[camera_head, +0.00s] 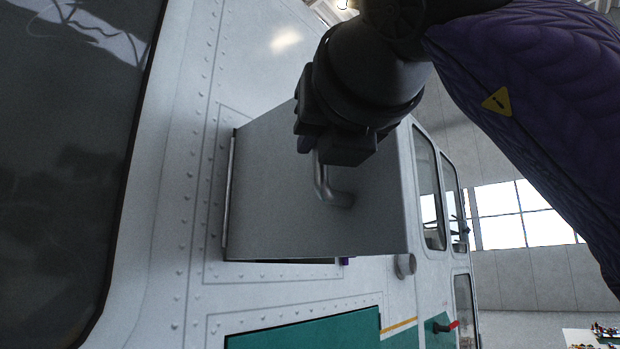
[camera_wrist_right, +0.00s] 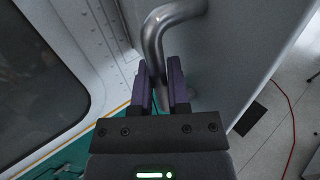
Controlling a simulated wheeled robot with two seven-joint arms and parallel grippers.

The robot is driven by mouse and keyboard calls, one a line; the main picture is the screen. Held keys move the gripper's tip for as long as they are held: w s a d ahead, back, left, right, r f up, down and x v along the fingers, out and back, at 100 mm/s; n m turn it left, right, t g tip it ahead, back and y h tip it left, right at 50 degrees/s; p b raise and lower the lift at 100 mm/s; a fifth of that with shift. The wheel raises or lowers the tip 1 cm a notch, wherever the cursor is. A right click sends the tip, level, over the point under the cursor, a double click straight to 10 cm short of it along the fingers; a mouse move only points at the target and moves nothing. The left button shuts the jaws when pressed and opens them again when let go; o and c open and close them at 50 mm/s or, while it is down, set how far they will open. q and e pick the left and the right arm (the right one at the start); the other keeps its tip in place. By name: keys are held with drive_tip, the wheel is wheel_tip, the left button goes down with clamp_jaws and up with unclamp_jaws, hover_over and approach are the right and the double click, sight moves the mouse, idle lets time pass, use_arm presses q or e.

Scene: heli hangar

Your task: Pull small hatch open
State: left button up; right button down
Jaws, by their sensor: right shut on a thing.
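The small hatch (camera_head: 270,200) is a flat grey panel on the helicopter's white side. It stands swung out from the fuselage, with a hinge strip (camera_head: 229,195) along its left edge; its face also fills the upper right of the wrist view (camera_wrist_right: 235,50). A bent metal handle (camera_head: 335,198) is fixed to the panel and shows at the top of the wrist view (camera_wrist_right: 155,45). My right gripper (camera_head: 320,155) is shut on the handle; its purple fingers (camera_wrist_right: 162,80) sit on either side of it. The panel hides most of the opening. My left gripper is out of view.
A dark window (camera_head: 70,150) is at the left. Below the hatch is a green panel (camera_head: 300,330), and a round knob (camera_head: 405,265) sits near the hatch's lower right corner. Open hangar floor (camera_wrist_right: 270,135) lies to the right, with a red cable (camera_wrist_right: 291,120).

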drive_tip(key=c, duration=0.6)
unclamp_jaws()
drive_tip(key=shift+w, duration=0.1)
drive_tip(key=shift+c, duration=0.2)
drive_tip(key=b+v, duration=0.3)
drive_tip(key=v, duration=0.7)
